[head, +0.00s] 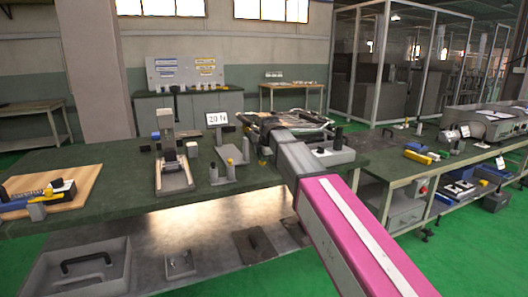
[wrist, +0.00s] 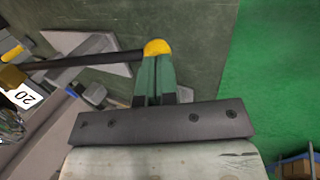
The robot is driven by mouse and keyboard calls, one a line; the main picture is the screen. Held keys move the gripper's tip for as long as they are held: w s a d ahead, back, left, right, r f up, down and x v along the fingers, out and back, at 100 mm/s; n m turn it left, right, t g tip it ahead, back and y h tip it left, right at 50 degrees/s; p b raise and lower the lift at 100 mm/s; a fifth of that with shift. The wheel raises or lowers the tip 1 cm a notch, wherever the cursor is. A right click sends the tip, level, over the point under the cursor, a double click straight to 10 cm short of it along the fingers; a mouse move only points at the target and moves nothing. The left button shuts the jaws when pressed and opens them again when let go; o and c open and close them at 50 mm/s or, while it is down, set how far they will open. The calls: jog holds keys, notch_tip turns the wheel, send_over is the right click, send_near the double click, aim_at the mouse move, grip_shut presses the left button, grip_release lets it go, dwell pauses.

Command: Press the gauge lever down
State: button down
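In the wrist view, a dark lever bar (wrist: 95,58) runs in from the left and ends at a rounded yellow knob (wrist: 157,47). My gripper (wrist: 155,65) has green fingers lying side by side with only a thin seam between them. Their tips are right at the knob and overlap it in the picture; I cannot tell whether they touch it. In the head view, my gripper (head: 264,150) is over the bench, right of a grey gauge stand (head: 230,165), and my arm hides part of that area. A sign reading 20 N (head: 216,118) stands behind; it also shows in the wrist view (wrist: 24,96).
The green bench top (head: 110,180) holds a grey upright fixture (head: 172,165) left of the stand and a wooden board with a blue and yellow device (head: 45,192) at far left. Green floor shows right in the wrist view.

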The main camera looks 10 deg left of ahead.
aim_at(264, 163)
jog(key=shift+w+a+f, duration=0.1)
jog(key=shift+w+f, duration=0.05)
jog(key=shift+f, duration=1.45)
jog(key=shift+s+r, duration=0.2)
jog(key=shift+r, duration=0.15)
jog(key=s+d+f+v, duration=0.1)
jog(key=s+v, duration=0.1)
jog(key=v, duration=1.1)
jog(key=shift+d+r, duration=0.2)
jog(key=shift+d, duration=0.15)
jog(key=shift+s, duration=0.1)
